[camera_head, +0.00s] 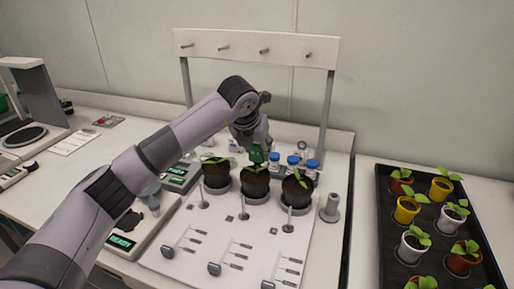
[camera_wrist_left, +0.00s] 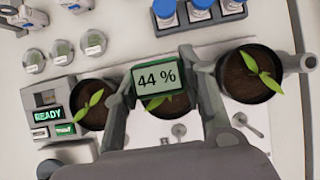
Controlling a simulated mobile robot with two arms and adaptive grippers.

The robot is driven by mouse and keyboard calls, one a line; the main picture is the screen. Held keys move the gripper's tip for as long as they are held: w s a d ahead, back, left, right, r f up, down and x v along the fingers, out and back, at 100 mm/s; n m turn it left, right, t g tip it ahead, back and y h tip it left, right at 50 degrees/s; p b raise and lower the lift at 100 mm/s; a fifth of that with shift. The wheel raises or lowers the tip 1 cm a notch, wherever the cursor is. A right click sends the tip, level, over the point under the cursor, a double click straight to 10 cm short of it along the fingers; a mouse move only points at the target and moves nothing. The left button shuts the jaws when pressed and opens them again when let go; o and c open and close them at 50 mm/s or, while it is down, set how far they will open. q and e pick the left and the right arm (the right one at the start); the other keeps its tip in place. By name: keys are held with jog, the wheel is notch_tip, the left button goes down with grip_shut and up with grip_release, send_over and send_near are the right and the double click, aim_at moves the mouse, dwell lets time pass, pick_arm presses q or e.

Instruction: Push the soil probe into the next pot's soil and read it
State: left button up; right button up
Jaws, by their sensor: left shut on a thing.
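My left gripper (camera_head: 257,150) is shut on the green soil probe (camera_wrist_left: 158,77), directly above the middle pot (camera_head: 256,187). The probe's screen faces the left wrist camera and reads "44 %". The probe's tip is hidden, so I cannot see how deep it is in the soil. Three dark pots with green seedlings stand in a row on a white board: the left pot (camera_head: 216,176), the middle one and the right pot (camera_head: 296,192). In the left wrist view the gripper (camera_wrist_left: 160,85) and probe cover most of the middle pot. My right gripper is not in view.
Blue-capped bottles (camera_head: 292,161) stand just behind the pots. A white rack with pegs (camera_head: 258,47) rises at the back. A device showing "READY" (camera_head: 122,242) is at left. A black tray (camera_head: 384,215) of small potted seedlings stands at right. Small tools (camera_head: 237,250) lie on the board's front.

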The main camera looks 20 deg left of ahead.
pick_arm(q)
jog(key=o, duration=1.3)
jog(key=shift+c, duration=0.2)
